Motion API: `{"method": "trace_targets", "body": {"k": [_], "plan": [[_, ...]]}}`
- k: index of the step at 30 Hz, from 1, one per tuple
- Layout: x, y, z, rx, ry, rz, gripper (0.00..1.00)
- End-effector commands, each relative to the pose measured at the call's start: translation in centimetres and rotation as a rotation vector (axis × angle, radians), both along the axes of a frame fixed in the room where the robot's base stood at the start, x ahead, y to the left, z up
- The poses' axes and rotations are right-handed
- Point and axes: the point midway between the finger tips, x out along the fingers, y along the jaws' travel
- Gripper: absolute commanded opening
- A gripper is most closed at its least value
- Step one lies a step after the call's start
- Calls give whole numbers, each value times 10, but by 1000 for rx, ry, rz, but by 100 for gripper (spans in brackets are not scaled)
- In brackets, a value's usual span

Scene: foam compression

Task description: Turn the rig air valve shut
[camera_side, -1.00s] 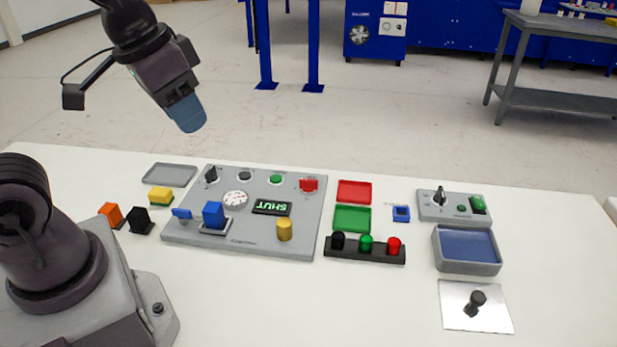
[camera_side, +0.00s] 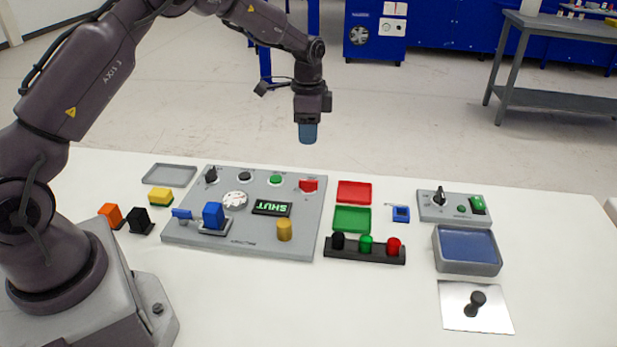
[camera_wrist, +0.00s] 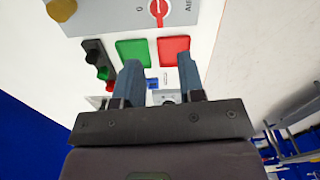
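The grey control panel (camera_side: 205,245) lies flat on the white table. A red knob (camera_side: 308,185) sits at its far right corner. In the wrist view the red knob (camera_wrist: 158,8) has a white pointer, with a "0" and a partly cut-off label starting with "A" around it. A blue lever handle (camera_side: 181,213) is at the panel's left edge. A display (camera_side: 271,208) on the panel shows SHUT. My gripper (camera_side: 308,138) points down, high above the table and apart from the panel. In the wrist view my gripper (camera_wrist: 158,65) is open with nothing between its fingers.
A red tray (camera_side: 354,191), a green tray (camera_side: 352,218) and a black block with three knobs (camera_side: 365,250) stand right of the panel. A small switch box (camera_side: 454,206) and a blue-lined bin (camera_side: 467,250) are farther right. Coloured blocks lie left of the panel.

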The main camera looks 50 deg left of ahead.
Motion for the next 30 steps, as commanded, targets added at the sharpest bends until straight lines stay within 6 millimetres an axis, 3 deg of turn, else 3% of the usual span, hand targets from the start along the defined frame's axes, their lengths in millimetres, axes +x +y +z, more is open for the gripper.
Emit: {"method": "trace_targets", "body": {"k": [8, 21, 30], "plan": [[-1, -1, -10, -2, 6, -103, 36], [-1, -1, -96, -2, 7, -101, 36], [0, -1, -126, -1, 2, -100, 36]]}}
